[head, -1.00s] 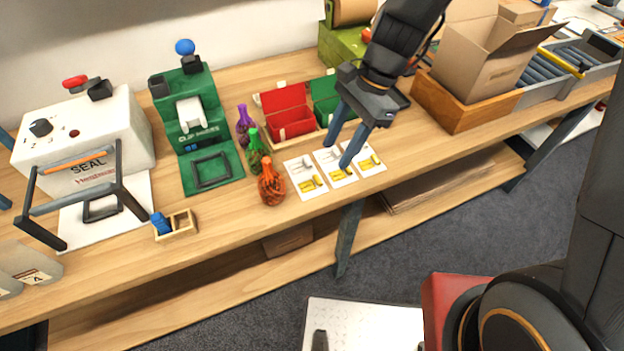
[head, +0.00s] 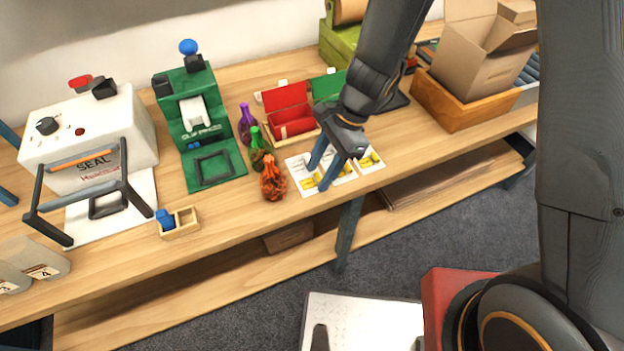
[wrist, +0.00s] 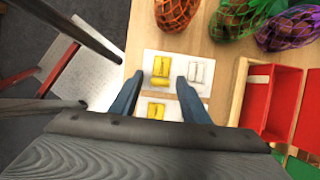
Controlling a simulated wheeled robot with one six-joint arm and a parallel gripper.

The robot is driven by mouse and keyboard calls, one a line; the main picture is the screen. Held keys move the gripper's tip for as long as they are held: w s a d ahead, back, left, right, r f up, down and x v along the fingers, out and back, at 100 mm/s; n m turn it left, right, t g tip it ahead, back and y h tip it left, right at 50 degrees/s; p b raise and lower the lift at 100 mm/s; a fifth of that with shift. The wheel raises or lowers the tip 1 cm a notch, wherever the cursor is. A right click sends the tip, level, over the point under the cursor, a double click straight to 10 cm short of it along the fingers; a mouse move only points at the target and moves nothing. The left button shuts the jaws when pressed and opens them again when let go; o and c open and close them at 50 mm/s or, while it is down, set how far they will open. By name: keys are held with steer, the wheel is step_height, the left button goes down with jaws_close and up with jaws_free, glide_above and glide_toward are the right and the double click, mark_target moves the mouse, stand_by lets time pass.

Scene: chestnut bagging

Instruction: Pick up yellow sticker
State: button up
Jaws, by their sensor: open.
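Several white cards lie in a row on the bench, each with yellow stickers near its front edge; the left card (head: 296,163) is nearest the net bags. A yellow sticker (wrist: 160,70) lies between and just beyond my fingertips in the wrist view, beside a white sticker (wrist: 199,74). Another yellow sticker (wrist: 156,111) shows closer to my gripper's body. In the head view, my gripper (head: 318,178) is open and empty over the left and middle cards and partly hides them. Its exact height above the cards is hard to tell.
Orange (head: 272,179), green (head: 258,150) and purple (head: 246,124) net bags stand left of the cards. An open red box (head: 289,108) is behind them. A wooden tray (head: 455,105) with a cardboard box is at right. The bench's front edge is close to the cards.

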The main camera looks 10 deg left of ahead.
jaws_close()
steer(key=shift+r, duration=0.1)
stand_by(0.5)
